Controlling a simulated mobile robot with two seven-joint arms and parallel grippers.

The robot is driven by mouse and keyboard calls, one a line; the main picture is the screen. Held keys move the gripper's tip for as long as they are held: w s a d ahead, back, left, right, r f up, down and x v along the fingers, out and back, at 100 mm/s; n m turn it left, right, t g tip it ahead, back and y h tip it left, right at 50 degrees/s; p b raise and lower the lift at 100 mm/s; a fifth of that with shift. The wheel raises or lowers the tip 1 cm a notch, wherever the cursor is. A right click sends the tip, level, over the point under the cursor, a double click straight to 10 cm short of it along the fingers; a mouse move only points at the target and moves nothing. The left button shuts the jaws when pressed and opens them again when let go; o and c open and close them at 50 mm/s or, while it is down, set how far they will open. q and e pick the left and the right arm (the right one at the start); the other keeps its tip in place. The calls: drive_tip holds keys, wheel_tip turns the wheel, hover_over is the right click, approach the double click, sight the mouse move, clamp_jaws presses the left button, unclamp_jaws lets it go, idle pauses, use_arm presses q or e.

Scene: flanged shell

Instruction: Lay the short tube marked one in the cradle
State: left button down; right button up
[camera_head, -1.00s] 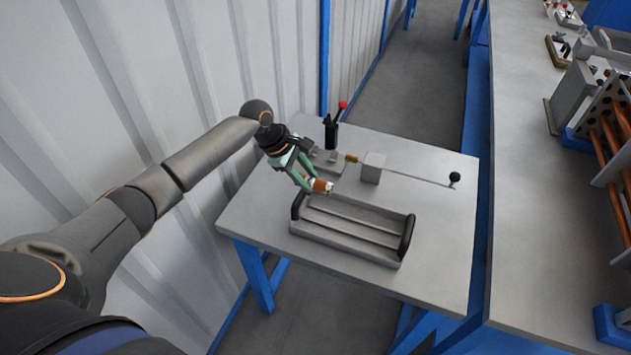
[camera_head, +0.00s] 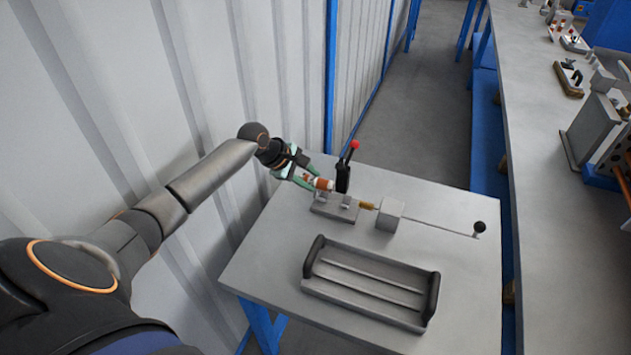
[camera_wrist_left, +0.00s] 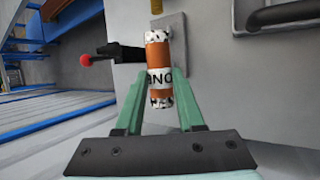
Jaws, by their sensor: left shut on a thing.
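My left gripper (camera_head: 309,181) is shut on a short copper-orange tube (camera_head: 323,184). In the left wrist view the tube (camera_wrist_left: 158,56) lies between the green fingers (camera_wrist_left: 160,108), with speckled ends and a white label whose lettering is only partly readable. The gripper holds the tube over or close to a small grey fixture with raised blocks (camera_head: 335,207), which looks like the cradle. Whether the tube touches it I cannot tell. A black clamp lever with a red knob (camera_head: 346,168) stands right behind it. My right gripper is not in view.
A grey tray with black end handles (camera_head: 371,283) sits empty at the table's front. Right of the fixture are a brass tip (camera_head: 367,205), a grey block (camera_head: 390,214) and a rod with a black knob (camera_head: 479,228). A corrugated wall (camera_head: 230,90) stands close on the left.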

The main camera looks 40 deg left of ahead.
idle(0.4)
use_arm(q)
drive_tip(key=shift+b+x, duration=1.7)
drive_tip(key=shift+x, duration=1.65)
drive_tip(key=shift+w+d+f+b, duration=0.2)
drive_tip(key=shift+f+b, duration=0.15)
drive_tip(key=shift+f, duration=0.15)
drive_tip(key=shift+w+d+f+b, duration=0.2)
drive_tip(key=shift+f+b, duration=0.1)
drive_tip(key=shift+f, duration=0.25)
drive_tip(key=shift+w+f, duration=0.3)
drive_tip(key=shift+f, duration=0.25)
drive_tip(key=shift+r, duration=0.1)
drive_tip(key=shift+c, duration=2.2)
unclamp_jaws()
drive_tip(key=shift+w+r, duration=0.15)
drive_tip(key=shift+r, duration=0.05)
